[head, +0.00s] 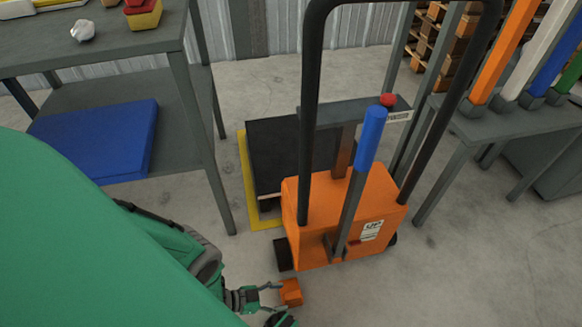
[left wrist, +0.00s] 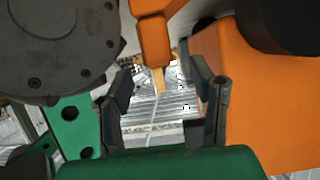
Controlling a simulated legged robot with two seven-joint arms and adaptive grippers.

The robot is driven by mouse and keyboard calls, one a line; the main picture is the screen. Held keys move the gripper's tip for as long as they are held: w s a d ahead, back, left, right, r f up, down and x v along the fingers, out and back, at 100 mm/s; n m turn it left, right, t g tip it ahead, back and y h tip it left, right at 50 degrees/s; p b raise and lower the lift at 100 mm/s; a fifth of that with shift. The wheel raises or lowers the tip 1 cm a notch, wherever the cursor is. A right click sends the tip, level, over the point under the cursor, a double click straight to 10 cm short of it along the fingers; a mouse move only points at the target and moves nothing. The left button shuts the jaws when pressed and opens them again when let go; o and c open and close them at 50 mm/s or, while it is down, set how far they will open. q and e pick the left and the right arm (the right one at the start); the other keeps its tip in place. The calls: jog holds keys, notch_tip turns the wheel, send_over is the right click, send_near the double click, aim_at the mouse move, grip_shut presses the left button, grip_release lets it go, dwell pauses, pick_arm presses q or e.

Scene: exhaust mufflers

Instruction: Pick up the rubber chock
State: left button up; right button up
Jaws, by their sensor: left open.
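A small orange block (head: 290,292), which looks like the chock, is on the floor side of the orange lift truck, near its front left corner. My left gripper (head: 274,289) is open, with its fingertips close to this block. In the left wrist view the two dark fingers (left wrist: 162,98) stand apart with a clear gap. An orange piece (left wrist: 154,42) shows beyond the gap at the top; I cannot tell whether the fingers touch it. My right gripper is not in view.
The orange lift truck (head: 335,225) with its tall black handle frame stands right beside my left gripper; its orange body (left wrist: 245,95) fills the right of the left wrist view. A grey workbench (head: 115,48) with a blue pad (head: 98,140) is at left. Concrete floor is open at lower right.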

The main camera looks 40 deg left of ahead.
aim_at(291, 295)
pick_arm(q)
jog(key=b+x, duration=0.1)
jog(key=x, duration=0.3)
jog(key=shift+d, duration=0.1)
jog(key=shift+w+d, duration=0.15)
jog(key=shift+w, duration=0.2)
grip_shut()
jog(key=shift+r, duration=0.1)
